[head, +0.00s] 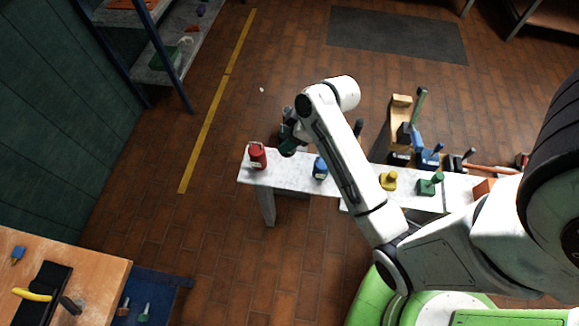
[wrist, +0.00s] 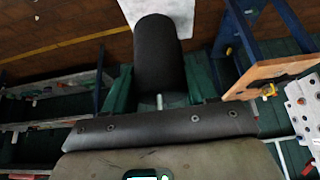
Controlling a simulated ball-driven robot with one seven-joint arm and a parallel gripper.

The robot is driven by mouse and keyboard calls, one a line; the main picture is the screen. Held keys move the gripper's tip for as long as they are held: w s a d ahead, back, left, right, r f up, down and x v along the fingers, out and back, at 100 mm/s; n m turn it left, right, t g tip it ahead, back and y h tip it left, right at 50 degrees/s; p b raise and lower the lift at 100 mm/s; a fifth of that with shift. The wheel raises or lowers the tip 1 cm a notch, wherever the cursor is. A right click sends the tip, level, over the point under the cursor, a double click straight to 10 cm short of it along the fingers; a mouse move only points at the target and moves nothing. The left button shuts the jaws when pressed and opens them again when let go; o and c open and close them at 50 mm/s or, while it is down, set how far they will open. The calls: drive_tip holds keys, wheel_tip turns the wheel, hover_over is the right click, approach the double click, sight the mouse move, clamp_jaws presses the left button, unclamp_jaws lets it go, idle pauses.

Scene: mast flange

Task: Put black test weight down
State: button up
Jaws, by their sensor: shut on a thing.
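My gripper (head: 289,143) hangs at the far left of my arm, over the back edge of a narrow pale bench (head: 332,178), between a red weight (head: 257,156) and a blue weight (head: 320,168). In the wrist view my gripper (wrist: 158,92) has its green fingers shut on the black test weight (wrist: 157,52), a dark cylinder. A pale surface (wrist: 186,12) shows behind the weight's far end. In the head view I cannot make out the black weight clearly. Whether it touches the bench cannot be told.
A yellow weight (head: 388,181) and a green weight (head: 430,185) stand farther right on the bench. Several handled tools, one blue (head: 428,156), stand behind them. A wooden table (head: 98,268) is at lower left, a shelf (head: 165,60) at upper left. Tiled floor between is clear.

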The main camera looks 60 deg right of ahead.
drive_tip(key=shift+s+a+f, duration=0.2)
drive_tip(key=shift+f, duration=0.1)
wheel_tip(320, 180, down, 10)
drive_tip(key=shift+r, duration=0.15)
drive_tip(key=o, duration=1.5)
drive_tip(key=shift+f, duration=0.2)
drive_tip(key=shift+r, duration=0.1)
